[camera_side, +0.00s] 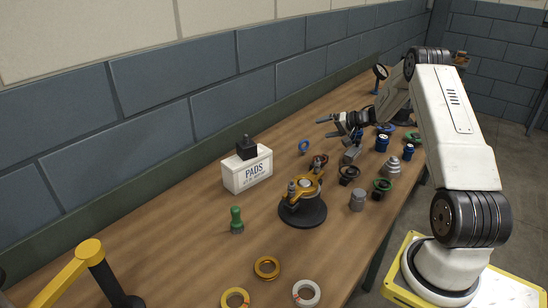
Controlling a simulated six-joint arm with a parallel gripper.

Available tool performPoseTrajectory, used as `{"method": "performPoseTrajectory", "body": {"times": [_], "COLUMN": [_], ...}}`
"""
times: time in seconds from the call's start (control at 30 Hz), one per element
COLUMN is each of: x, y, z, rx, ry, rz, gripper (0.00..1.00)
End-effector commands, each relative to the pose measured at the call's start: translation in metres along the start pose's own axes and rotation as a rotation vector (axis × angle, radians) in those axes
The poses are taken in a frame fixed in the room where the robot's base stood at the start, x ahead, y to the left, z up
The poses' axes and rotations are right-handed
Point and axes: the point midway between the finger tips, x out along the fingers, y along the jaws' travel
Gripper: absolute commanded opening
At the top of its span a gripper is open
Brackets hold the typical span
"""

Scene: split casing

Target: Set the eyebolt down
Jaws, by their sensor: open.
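A small blue ring-shaped piece (303,147), which looks like the eyebolt, stands on the wooden bench (190,238) right of the white PADS box. Its shank is too small to make out. My gripper (325,128) is open and empty, its fingers pointing left. It is above and to the right of the blue piece and apart from it. An orange casing part (311,184) sits on a round black base (303,214) in the middle of the bench.
The PADS box (248,172) carries a black block (246,149). A green-topped piece (236,217) stands in front. Several rings lie nearby, including an orange one (266,267). Dark, blue and grey parts crowd the bench below my gripper.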

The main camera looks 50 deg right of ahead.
Motion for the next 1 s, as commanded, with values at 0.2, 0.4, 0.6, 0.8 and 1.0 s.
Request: {"method": "performPoseTrajectory", "body": {"times": [0.2,0.4,0.6,0.8,1.0], "x": [0.036,0.053,0.053,0.035,0.0], "y": [-0.07,-0.122,-0.158,-0.178,-0.185], "z": [0.013,0.048,0.103,0.178,0.265], "rx": [-0.2,-0.365,-0.504,-0.627,-0.741], "ry": [0.115,0.167,0.131,-0.001,-0.225], "rz": [0.076,0.208,0.365,0.513,0.619], "gripper": [1.0,1.0,1.0,1.0,1.0]}}
